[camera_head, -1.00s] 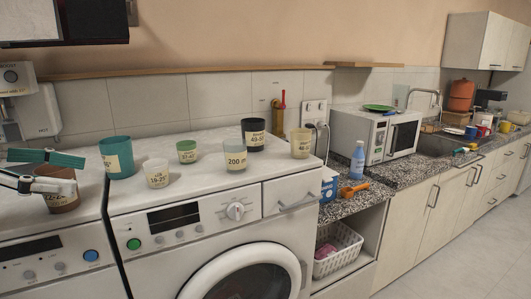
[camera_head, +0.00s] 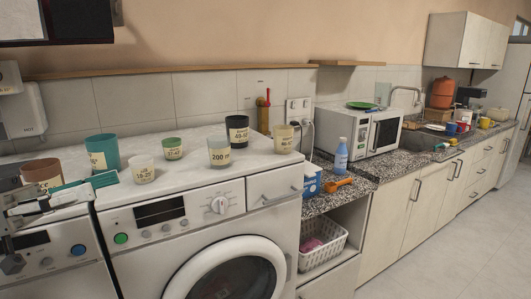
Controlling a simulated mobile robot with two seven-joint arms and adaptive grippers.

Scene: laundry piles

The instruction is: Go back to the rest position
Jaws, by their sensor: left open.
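My left gripper (camera_head: 82,192) comes in at the left edge of the head view, with teal on its fingers. It is open and empty, in front of a brown cup (camera_head: 42,170) and partly covering it. I cannot tell whether they touch. The brown cup stands upright on the left machine. My right gripper is not in view.
Several labelled cups stand on the washing machine top, among them a teal cup (camera_head: 103,152), a white cup (camera_head: 142,169) and a black cup (camera_head: 237,129). A blue bottle (camera_head: 341,155) and a microwave (camera_head: 366,136) stand on the counter to the right.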

